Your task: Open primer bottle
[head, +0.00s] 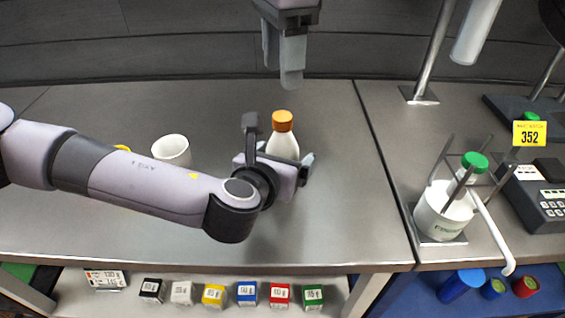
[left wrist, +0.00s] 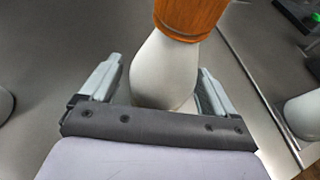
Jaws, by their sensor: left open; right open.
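The primer bottle is a white bottle (head: 283,145) with an orange-brown cap (head: 283,121), upright on the grey bench, with the cap on. My left gripper (head: 282,160) is open at the bottle's body. In the left wrist view the white bottle (left wrist: 163,72) stands between the two spread fingers of my left gripper (left wrist: 160,88), with the cap (left wrist: 190,16) above them. Gaps show between fingers and bottle. My right gripper (head: 291,75) hangs above and behind the bottle, apart from the cap. The bottle's lower part is hidden by my left gripper.
A white cup (head: 172,150) stands left of the bottle, with a yellow thing partly hidden behind my left arm. At right, a white holder (head: 443,212) with prongs has a green-capped bottle (head: 472,165). Several coloured boxes (head: 213,296) line the shelf below. The bench right of the bottle is clear.

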